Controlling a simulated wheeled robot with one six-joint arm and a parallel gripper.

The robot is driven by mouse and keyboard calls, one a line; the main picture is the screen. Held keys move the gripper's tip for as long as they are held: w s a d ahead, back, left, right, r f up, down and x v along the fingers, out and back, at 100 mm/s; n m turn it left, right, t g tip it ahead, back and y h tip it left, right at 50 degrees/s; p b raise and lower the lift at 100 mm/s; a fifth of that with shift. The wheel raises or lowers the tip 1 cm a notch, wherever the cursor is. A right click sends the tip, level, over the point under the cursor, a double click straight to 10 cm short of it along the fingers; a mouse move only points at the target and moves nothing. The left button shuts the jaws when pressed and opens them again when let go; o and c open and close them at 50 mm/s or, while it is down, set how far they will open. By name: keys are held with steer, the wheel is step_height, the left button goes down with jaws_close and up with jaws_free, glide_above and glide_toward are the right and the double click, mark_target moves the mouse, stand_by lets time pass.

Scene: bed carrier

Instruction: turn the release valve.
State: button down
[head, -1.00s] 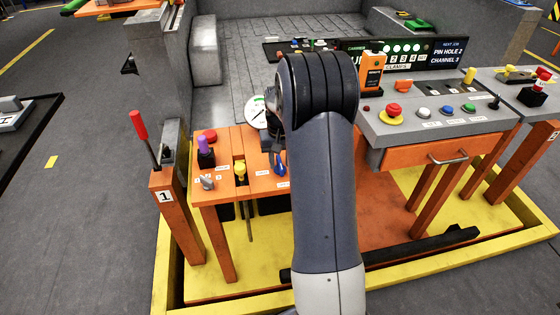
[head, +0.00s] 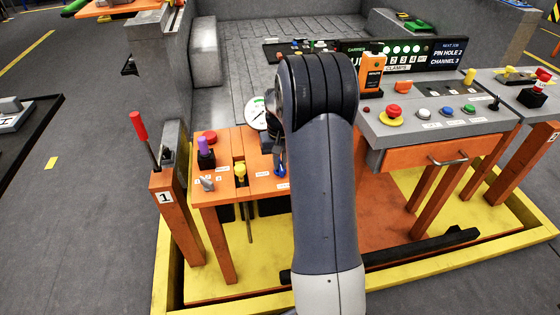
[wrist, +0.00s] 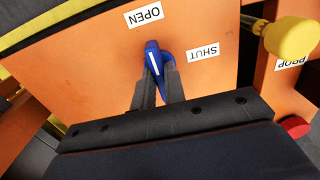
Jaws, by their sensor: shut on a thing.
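The release valve is a blue handle (wrist: 154,60) with a white stripe, on a sloped orange panel between an OPEN label (wrist: 145,17) and a SHUT label (wrist: 203,52). In the wrist view its striped end points up towards the OPEN label. My gripper (wrist: 160,80) is shut on the blue handle, with one finger on each side of it. In the head view the blue handle (head: 280,170) shows just left of my arm, which hides part of the panel and most of my gripper.
A yellow knob (wrist: 290,40) stands near the valve, by a PROP label (wrist: 291,63). The head view also shows a purple-topped switch (head: 205,150), a red-handled lever (head: 140,130) and a white gauge (head: 258,115). A grey button console (head: 435,120) stands right.

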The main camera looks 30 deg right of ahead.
steer(key=n+p, duration=0.1)
steer(key=n, duration=0.3)
steer(key=shift+r+p, duration=0.15)
steer(key=shift+p, duration=0.25)
steer(key=n+p, duration=0.1)
steer(key=n, duration=0.4)
steer(key=n+p, duration=0.1)
steer(key=n, duration=0.4)
steer(key=shift+n+p, duration=0.3)
steer(key=shift+n, duration=1.6)
steer(key=c, duration=1.5)
jaws_free()
steer(key=shift+o, duration=0.2)
